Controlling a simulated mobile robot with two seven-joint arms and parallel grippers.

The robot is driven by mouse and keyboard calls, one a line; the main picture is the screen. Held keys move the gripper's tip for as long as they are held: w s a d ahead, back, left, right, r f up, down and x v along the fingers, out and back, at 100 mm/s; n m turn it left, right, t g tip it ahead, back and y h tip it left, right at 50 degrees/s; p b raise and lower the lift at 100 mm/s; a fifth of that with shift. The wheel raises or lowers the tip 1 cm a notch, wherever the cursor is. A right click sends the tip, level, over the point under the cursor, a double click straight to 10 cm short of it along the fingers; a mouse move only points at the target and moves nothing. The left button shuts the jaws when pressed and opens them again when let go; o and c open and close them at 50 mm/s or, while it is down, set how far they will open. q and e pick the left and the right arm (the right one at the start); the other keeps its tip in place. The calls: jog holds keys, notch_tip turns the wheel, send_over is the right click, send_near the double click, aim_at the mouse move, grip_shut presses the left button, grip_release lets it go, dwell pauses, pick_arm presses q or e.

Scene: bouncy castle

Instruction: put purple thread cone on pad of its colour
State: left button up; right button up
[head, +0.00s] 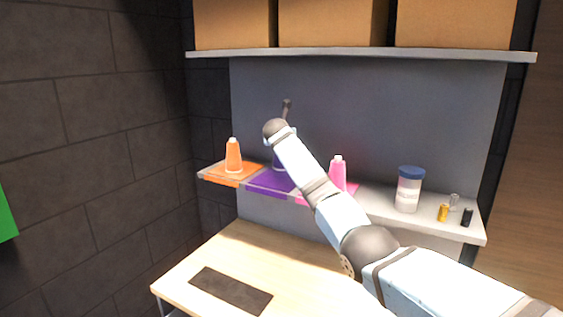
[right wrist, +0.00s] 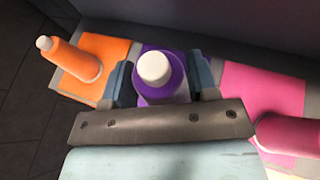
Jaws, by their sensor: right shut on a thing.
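The purple thread cone (right wrist: 176,88), with a white top, stands between the fingers of my right gripper (right wrist: 161,82), which is shut on it. In the head view a sliver of the cone (head: 278,163) shows behind my right arm, over the purple pad (head: 266,183). The cone looks upright; whether its base touches the pad cannot be told. The purple pad lies on the shelf between the orange pad (head: 216,175) and the pink pad (right wrist: 262,90). My arm hides part of the purple pad and most of the gripper in the head view. My left gripper is out of view.
An orange cone (head: 233,156) stands on the orange pad and a pink cone (head: 338,174) on the pink pad, either side. A blue-lidded jar (head: 408,190) and small spools (head: 443,212) stand further right. An upper shelf (head: 350,56) with boxes is above, a wooden table (head: 240,250) below.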

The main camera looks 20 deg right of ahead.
notch_tip(320, 180, down, 2)
jog(key=shift+s+f, duration=0.1)
jog(key=shift+f, duration=0.05)
notch_tip(320, 180, down, 3)
jog(key=shift+f+p, duration=0.1)
jog(key=shift+p, duration=0.25)
jog(key=o, duration=1.1)
jog(key=shift+f, duration=0.15)
